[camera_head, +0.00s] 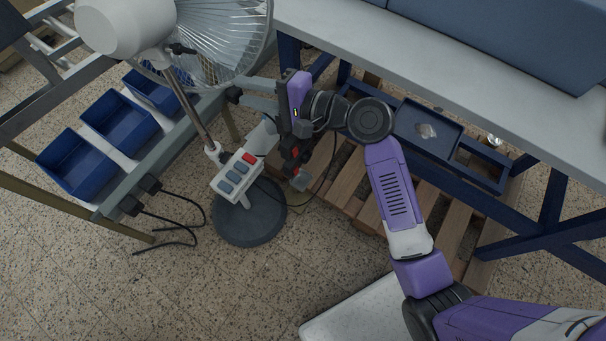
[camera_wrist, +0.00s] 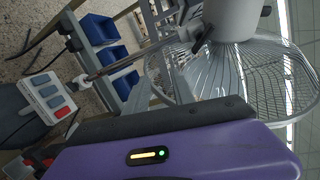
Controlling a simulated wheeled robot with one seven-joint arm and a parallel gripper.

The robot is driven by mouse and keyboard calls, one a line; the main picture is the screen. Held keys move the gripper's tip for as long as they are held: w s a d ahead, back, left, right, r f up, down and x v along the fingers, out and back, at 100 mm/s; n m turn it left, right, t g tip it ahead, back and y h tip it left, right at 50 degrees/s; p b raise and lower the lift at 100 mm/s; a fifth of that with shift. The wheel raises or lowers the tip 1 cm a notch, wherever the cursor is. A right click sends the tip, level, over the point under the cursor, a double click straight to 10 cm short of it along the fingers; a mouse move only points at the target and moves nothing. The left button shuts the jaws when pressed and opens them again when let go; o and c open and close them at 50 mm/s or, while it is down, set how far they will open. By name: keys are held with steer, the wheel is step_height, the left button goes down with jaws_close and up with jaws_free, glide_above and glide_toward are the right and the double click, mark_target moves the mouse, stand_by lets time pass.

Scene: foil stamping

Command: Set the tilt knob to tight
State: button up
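A white standing fan shows in the head view, with its motor housing (camera_head: 125,22) at the top left and its wire cage (camera_head: 225,45) beside it. A small dark knob (camera_head: 180,48) sits at the joint between the head and the pole (camera_head: 192,115); a dark knob (camera_wrist: 203,38) also shows below the housing in the wrist view. Its setting is too small to read.
Blue bins (camera_head: 75,165) stand on a rack at the left. A grey workbench (camera_head: 420,50) is at the upper right, with a blue tray (camera_head: 428,128) and wooden pallet (camera_head: 345,190) under it. Black cables (camera_head: 185,225) lie on the floor near the round fan base (camera_head: 250,222).

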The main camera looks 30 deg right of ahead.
steer(key=s+d+f+n+t+h+b, duration=0.1)
steer(key=s+d+f+n+t+h, duration=0.15)
steer(key=s+f+n+h, duration=0.6)
steer(key=s+a+r+n+t+y+b, duration=0.1)
steer(key=s+a+r+n+t, duration=0.1)
steer(key=s+r+n, duration=0.7)
steer(key=shift+s+a+r+n+t, duration=0.15)
steer(key=shift+s+r+n+t, duration=0.3)
steer(key=shift+s, duration=1.65)
steer(key=shift+y, duration=0.25)
